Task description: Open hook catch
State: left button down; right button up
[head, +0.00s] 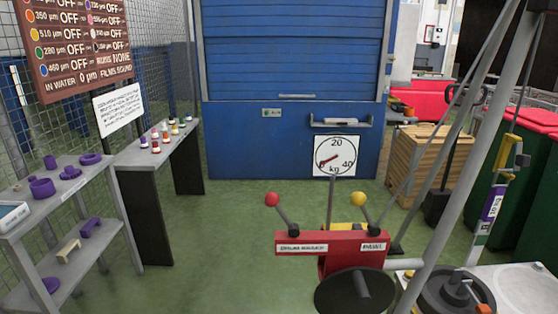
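No part that I can surely name as the hook catch shows. A small yellow and black fitting (506,150) sits on an upright strip at the right, beside slanted grey poles; I cannot tell whether it is a catch, or open or shut. Below it on the strip is a white and purple label (491,207). A red lever box (340,247) stands at the front centre, with a red-knobbed lever (271,199) at left and a yellow-knobbed lever (359,199) at right. Neither of my grippers is in view.
A dark disc (335,294) lies before the lever box. A dial (335,156) stands behind it, before a blue shutter (292,60). Grey shelves (82,178) with purple parts stand left. A wooden crate (416,165) and green bins are at right. Green floor (225,225) is clear at centre left.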

aim_at(521, 159)
jog(key=z, duration=1.3)
